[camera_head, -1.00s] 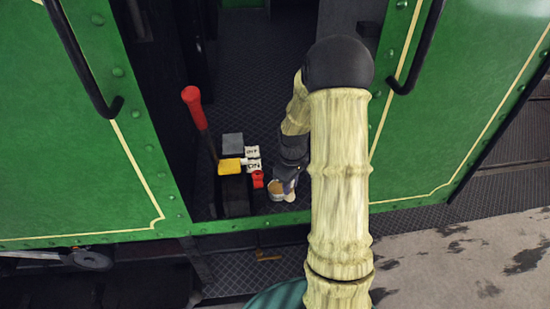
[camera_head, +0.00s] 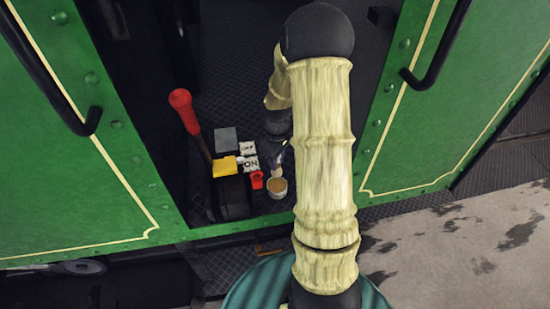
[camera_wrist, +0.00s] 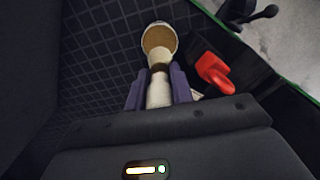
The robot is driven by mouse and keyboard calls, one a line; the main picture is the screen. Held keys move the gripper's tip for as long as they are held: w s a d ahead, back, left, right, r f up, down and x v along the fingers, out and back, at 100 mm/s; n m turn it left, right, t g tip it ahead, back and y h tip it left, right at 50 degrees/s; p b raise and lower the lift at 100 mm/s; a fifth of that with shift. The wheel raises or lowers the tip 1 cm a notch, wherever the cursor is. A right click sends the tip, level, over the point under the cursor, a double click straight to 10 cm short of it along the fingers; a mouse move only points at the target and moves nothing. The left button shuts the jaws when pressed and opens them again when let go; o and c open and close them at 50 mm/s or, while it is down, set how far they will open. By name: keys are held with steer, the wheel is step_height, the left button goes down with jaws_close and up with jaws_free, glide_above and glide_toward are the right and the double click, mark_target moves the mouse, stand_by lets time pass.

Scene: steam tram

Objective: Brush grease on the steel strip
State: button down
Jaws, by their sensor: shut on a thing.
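My gripper (camera_wrist: 159,95) is shut on a pale, round-handled brush (camera_wrist: 159,88), seen between its purple fingers in the wrist view. The brush points toward a pale pot (camera_wrist: 176,44) of tan grease; I cannot tell whether its tip touches the grease. In the head view the pot (camera_head: 277,193) stands on the dark floor near the doorway edge, and my gripper (camera_head: 277,155) is just behind and above it. I cannot make out the steel strip for certain in either view.
Left of the pot are a red piece (camera_head: 257,180), a yellow block (camera_head: 225,167), ON and OFF labels (camera_head: 250,163), a grey block (camera_head: 225,138) and a red-handled lever (camera_head: 181,98). Green panels (camera_head: 75,160) with black handrails flank the doorway.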

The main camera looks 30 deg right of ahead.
mark_target(277, 174)
steer(key=shift+s+d, duration=0.1)
steer(key=shift+s, duration=0.1)
steer(key=shift+f, duration=0.25)
step_height(277, 174, down, 5)
steer(key=b, duration=0.5)
steer(key=shift+w+f, duration=0.15)
steer(key=shift+f, duration=0.05)
steer(key=shift+f, duration=0.65)
stand_by(2.0)
steer(key=shift+r, duration=0.1)
steer(key=shift+r+p, duration=2.85)
steer(key=shift+r, duration=0.7)
steer(key=shift+f, duration=0.1)
